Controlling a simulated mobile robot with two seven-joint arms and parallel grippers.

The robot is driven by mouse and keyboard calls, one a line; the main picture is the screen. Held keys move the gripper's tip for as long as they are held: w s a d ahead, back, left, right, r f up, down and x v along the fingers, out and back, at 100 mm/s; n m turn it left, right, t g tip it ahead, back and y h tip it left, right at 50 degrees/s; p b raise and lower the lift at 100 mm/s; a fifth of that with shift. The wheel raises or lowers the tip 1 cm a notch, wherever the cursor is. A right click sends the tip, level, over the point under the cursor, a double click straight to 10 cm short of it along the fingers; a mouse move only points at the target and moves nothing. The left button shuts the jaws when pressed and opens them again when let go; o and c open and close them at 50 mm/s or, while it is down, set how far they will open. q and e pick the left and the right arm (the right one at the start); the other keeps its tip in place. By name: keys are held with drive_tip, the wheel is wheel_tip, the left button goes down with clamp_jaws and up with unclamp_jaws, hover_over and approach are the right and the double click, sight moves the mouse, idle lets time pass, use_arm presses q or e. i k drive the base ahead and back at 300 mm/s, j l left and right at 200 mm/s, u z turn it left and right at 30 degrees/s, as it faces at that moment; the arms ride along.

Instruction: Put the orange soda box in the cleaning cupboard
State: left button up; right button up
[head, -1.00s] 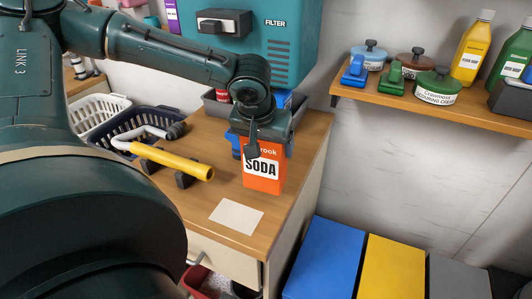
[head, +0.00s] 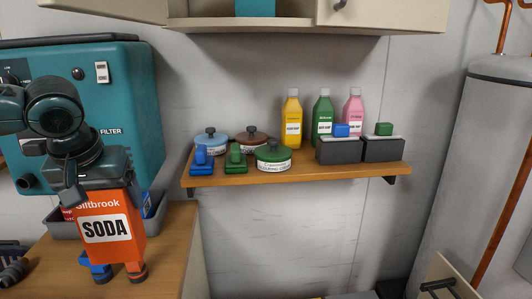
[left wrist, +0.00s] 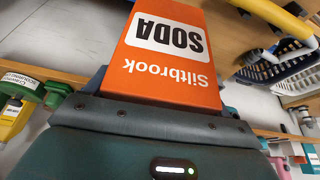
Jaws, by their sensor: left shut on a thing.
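The orange soda box (head: 106,228), with a white SODA label, hangs upright below my left gripper (head: 103,192) at the left of the head view. The gripper comes down from above and is shut on the top of the box. In the left wrist view the box (left wrist: 165,62) fills the middle, its print upside down; the fingers are mostly hidden. A cream wall cupboard (head: 290,22) runs along the top of the head view; only its lower part shows, with a teal thing at its middle. I cannot tell whether it is the cleaning cupboard. My right gripper is not in view.
A wooden shelf (head: 300,172) below the cupboard holds bottles, round tins, brushes and dark holders. A teal filter unit (head: 120,75) and a grey tray (head: 63,226) stand behind the box. A grey tank (head: 455,160) with copper pipes stands right. Bare wall lies between.

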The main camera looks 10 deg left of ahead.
sight(206, 20)
drive_tip(key=k, duration=1)
